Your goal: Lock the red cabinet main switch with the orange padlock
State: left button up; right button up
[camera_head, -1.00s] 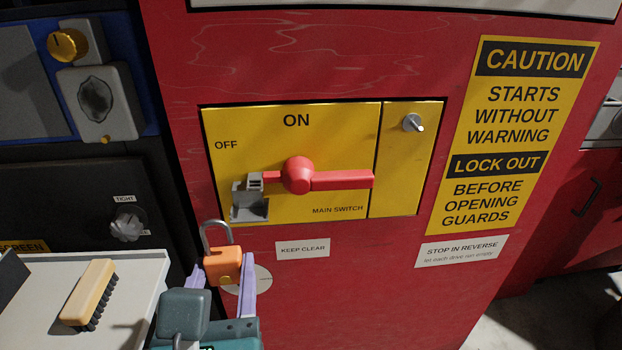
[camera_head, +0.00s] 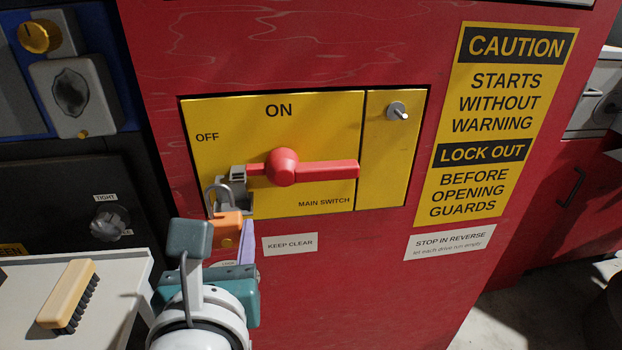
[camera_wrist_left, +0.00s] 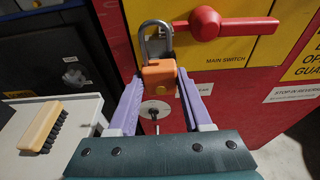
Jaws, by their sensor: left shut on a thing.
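The red main switch handle (camera_head: 310,170) lies level across the yellow plate (camera_head: 330,120) under the word ON. Its short left end meets a grey bracket (camera_head: 238,180) at the plate's lower left. My left gripper (camera_head: 230,237) is shut on the orange padlock (camera_head: 227,226) and holds it upright, shackle up, just below the bracket. The shackle (camera_head: 214,194) overlaps the bracket's left side in the head view; I cannot tell whether it passes through. In the left wrist view the padlock (camera_wrist_left: 160,74) sits between both fingers, and its shackle covers the bracket area. My right gripper is not in view.
A grey-white tray (camera_head: 110,315) with a wooden brush (camera_head: 68,295) stands at lower left. A dark panel with a knob (camera_head: 108,222) is left of the red cabinet (camera_head: 330,280). A small key-like switch (camera_head: 397,110) sticks out of the plate's right part.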

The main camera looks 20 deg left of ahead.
aim_at(228, 212)
pick_arm(q)
jog(key=shift+w+a+b, duration=0.3)
jog(key=shift+w+a, duration=0.3)
jog(key=shift+w, duration=0.4)
jog(key=shift+w+a+b, duration=0.3)
jog(key=shift+w+a, duration=0.3)
jog(key=shift+w, duration=0.35)
jog(key=shift+w+a, duration=0.35)
jog(key=shift+w, duration=0.2)
jog(key=shift+w+a, duration=0.35)
jog(key=shift+w, duration=0.2)
jog(key=o, duration=1.1)
jog(key=shift+d, duration=0.1)
jog(key=shift+o, duration=0.5)
